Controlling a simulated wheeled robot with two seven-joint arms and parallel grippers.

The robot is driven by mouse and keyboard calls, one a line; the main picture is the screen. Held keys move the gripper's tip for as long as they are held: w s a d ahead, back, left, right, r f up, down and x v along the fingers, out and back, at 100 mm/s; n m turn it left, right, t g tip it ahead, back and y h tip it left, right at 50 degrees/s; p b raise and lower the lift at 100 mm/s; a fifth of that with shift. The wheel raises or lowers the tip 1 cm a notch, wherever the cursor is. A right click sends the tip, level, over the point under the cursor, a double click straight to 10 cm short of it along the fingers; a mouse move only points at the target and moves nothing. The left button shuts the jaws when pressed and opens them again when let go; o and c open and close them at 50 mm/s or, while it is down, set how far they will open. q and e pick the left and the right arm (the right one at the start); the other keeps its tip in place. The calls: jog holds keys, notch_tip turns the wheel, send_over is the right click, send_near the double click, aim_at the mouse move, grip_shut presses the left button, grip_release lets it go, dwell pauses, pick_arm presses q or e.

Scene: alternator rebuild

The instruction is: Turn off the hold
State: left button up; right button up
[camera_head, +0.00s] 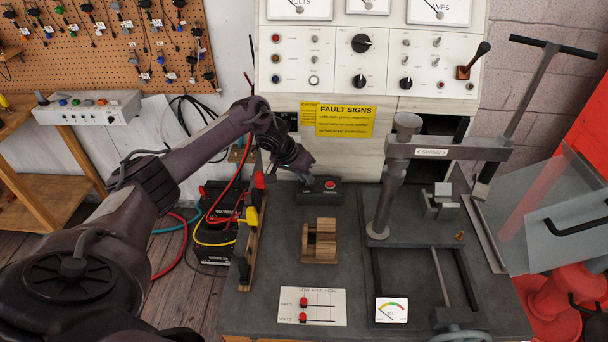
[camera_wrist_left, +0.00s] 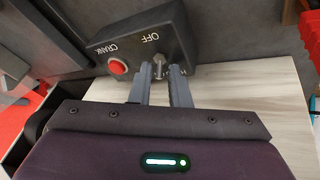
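A small dark switch box (camera_head: 322,194) with a red button stands at the back of the grey bench. In the left wrist view the box (camera_wrist_left: 170,38) carries the labels OFF and CRANK, a red button (camera_wrist_left: 117,67) and a small metal toggle (camera_wrist_left: 158,67). Another label beside the toggle is mostly hidden by a finger. My left gripper (camera_head: 305,181) is at the left side of the box. In the wrist view its two fingers (camera_wrist_left: 161,77) are apart, with the toggle between or just beyond their tips; contact is unclear. My right gripper is not in view.
A wooden block fixture (camera_head: 320,243) stands in front of the box. A press with a steel column (camera_head: 388,190) is to its right. A dark battery unit with coloured cables (camera_head: 215,220) is at left. The white panel (camera_head: 370,65) rises behind.

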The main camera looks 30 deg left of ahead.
pick_arm(q)
jog(key=shift+c, duration=0.2)
grip_shut()
